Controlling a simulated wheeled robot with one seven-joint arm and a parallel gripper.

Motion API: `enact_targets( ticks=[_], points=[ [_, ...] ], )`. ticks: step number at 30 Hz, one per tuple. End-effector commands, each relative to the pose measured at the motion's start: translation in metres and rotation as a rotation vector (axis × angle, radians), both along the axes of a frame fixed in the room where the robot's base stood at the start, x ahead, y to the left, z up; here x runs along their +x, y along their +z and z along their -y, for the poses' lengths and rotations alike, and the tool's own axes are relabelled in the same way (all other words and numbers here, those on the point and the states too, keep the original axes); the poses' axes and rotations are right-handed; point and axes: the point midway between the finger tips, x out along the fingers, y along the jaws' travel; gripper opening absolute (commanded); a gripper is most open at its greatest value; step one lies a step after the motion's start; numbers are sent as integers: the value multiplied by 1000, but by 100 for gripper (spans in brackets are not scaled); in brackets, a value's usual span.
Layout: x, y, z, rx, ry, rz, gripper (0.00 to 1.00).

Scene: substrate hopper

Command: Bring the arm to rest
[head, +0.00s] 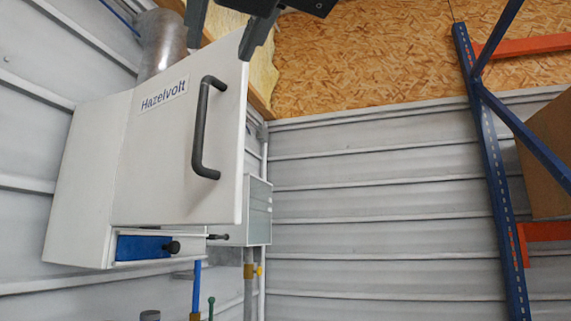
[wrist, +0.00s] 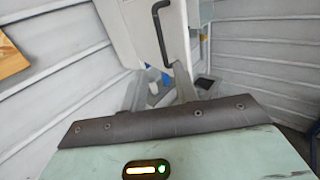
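My gripper (head: 222,48) is at the top of the head view, with two dark fingers spread apart and nothing visible between them. In the wrist view, its grey fingers (wrist: 159,80) are also apart and empty. The white Hazelvolt hopper (head: 88,180) is on the left against the wall. Its white front panel (head: 150,160) carries a dark bar handle (head: 203,130) and stands out from the body, seemingly ajar. The handle also shows in the wrist view (wrist: 161,32), beyond the fingers and apart from them.
A blue and orange rack (head: 490,150) holds a brown box (head: 550,155) at right. Corrugated wall (head: 380,220) fills the middle.

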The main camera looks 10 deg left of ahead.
Motion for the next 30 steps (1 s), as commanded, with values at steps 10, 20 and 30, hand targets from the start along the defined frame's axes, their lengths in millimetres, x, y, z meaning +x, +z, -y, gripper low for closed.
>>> enact_targets(
  ticks=[10, 20, 30],
  points=[
    [0, 0, 0, 0, 0, 0, 30],
    [53, -75, -39, -549, 127, 450, 30],
    [86, -314, -29, -1536, 705, 1010, 30]
  ],
)
